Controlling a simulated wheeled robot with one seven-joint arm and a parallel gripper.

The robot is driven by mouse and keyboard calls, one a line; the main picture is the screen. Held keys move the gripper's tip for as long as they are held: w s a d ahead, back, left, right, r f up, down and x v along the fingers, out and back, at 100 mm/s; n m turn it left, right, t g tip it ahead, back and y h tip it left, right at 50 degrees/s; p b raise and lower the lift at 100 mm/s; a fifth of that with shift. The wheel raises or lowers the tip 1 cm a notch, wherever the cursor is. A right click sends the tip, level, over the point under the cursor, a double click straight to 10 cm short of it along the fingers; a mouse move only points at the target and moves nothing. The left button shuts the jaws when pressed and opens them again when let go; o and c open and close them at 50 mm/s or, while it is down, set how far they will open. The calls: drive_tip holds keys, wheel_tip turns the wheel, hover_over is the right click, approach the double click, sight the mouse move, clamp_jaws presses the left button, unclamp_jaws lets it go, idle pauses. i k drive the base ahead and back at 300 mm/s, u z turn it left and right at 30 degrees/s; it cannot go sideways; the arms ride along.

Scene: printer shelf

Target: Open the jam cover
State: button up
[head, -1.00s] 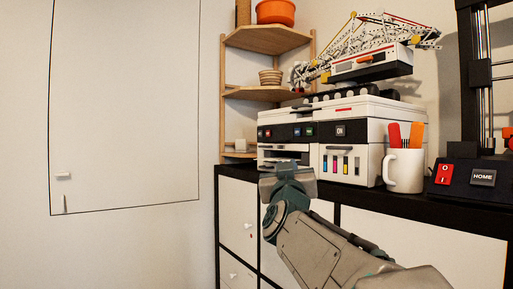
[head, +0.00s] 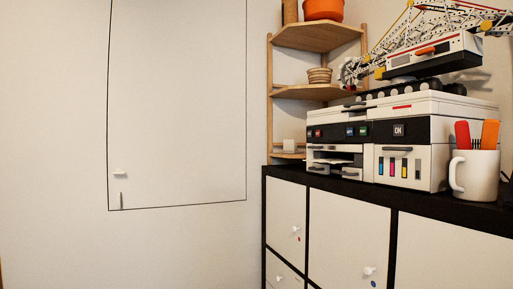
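The white and black printer (head: 410,152) stands on top of the black-framed cabinet, right of centre in the head view. Its left front has an open slot with a grey-handled tray section (head: 334,171) below. Its right front has a panel (head: 399,166) with a dark handle at the top and several coloured ink windows. A black control strip (head: 345,131) with small buttons runs above. I cannot tell which part is the jam cover; no raised cover shows. My gripper and arm are out of view.
A white mug (head: 474,176) with orange and red tools stands close to the printer's right side. A toy crane (head: 432,52) rests on the printer's top. A wooden corner shelf (head: 318,92) is behind left. The cabinet (head: 349,238) has knobbed doors. Open room lies left before the wall.

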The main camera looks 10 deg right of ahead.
sight(338, 147)
drive_tip(key=u, duration=0.65)
drive_tip(key=i, duration=1.15)
drive_tip(key=z, duration=0.25)
